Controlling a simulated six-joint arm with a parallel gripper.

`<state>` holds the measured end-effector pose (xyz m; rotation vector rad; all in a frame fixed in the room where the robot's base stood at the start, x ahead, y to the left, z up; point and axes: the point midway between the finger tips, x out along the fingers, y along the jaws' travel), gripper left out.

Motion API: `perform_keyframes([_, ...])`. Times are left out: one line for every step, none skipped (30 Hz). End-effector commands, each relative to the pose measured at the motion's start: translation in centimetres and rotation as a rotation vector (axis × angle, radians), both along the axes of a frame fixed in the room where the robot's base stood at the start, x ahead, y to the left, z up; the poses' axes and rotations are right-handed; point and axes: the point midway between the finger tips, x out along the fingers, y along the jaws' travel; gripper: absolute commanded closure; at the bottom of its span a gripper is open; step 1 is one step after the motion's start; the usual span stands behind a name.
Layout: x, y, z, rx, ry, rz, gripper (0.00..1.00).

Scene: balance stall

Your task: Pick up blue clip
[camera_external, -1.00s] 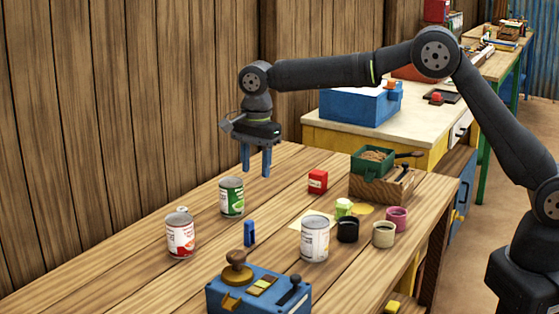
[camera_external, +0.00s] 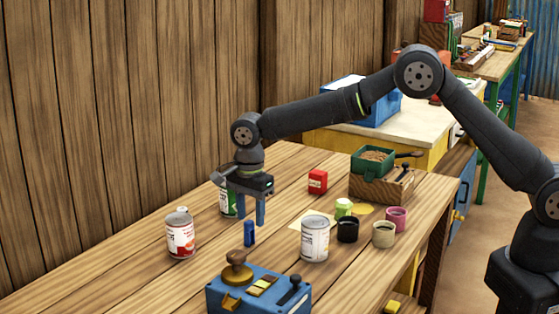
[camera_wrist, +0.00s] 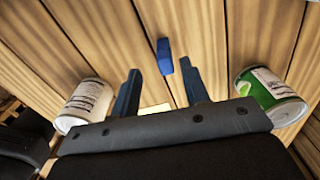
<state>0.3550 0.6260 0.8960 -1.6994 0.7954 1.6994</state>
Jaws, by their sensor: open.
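The blue clip (camera_external: 249,234) stands upright on the wooden table in the external view. In the wrist view the blue clip (camera_wrist: 164,56) lies ahead of the fingertips, roughly between their lines and clear of both. My gripper (camera_external: 251,221) is open, with its two blue fingers pointing down just above and behind the clip. In the wrist view my gripper (camera_wrist: 161,72) has nothing between its fingers.
A green-labelled can (camera_external: 226,203) stands close behind my gripper, partly hidden by it. A red-labelled can (camera_external: 181,236) is to the left, and a white can (camera_external: 314,240) to the right. A blue scale (camera_external: 259,291) stands in front. Small pots (camera_external: 383,235) are further right.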

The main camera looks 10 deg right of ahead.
Motion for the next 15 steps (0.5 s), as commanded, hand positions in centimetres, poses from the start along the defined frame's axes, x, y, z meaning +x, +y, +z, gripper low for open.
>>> perform_keyframes([0.1,0.0,-0.4,-0.001,0.001,0.0,0.58])
perform_keyframes([0.1,0.0,-0.7,-0.002,0.001,0.0,0.58])
perform_keyframes([0.2,0.1,-1.1,-0.002,0.001,0.0,0.58])
perform_keyframes([0.3,0.1,-1.5,-0.003,0.002,0.0,0.58])
perform_keyframes([0.4,0.2,-1.9,-0.003,0.002,0.0,0.58])
perform_keyframes([0.5,0.2,-2.6,-0.003,0.002,0.0,0.58])
perform_keyframes([0.6,0.3,-3.1,-0.004,0.002,0.0,0.58])
perform_keyframes([0.6,0.3,-3.5,-0.003,0.002,0.0,0.58])
perform_keyframes([0.6,0.3,-4.1,-0.003,0.002,0.0,0.58])
perform_keyframes([0.6,0.3,-4.5,-0.003,0.002,0.0,0.58])
perform_keyframes([0.6,0.3,-4.8,-0.003,0.002,0.0,0.58])
perform_keyframes([0.6,0.3,-5.0,-0.001,0.002,0.0,0.58])
perform_keyframes([0.6,0.3,-5.1,-0.001,0.001,0.0,0.58])
perform_keyframes([0.6,0.3,-5.1,0.0,0.0,0.0,0.58])
perform_keyframes([0.6,0.4,-5.1,0.0,0.0,0.0,0.58])
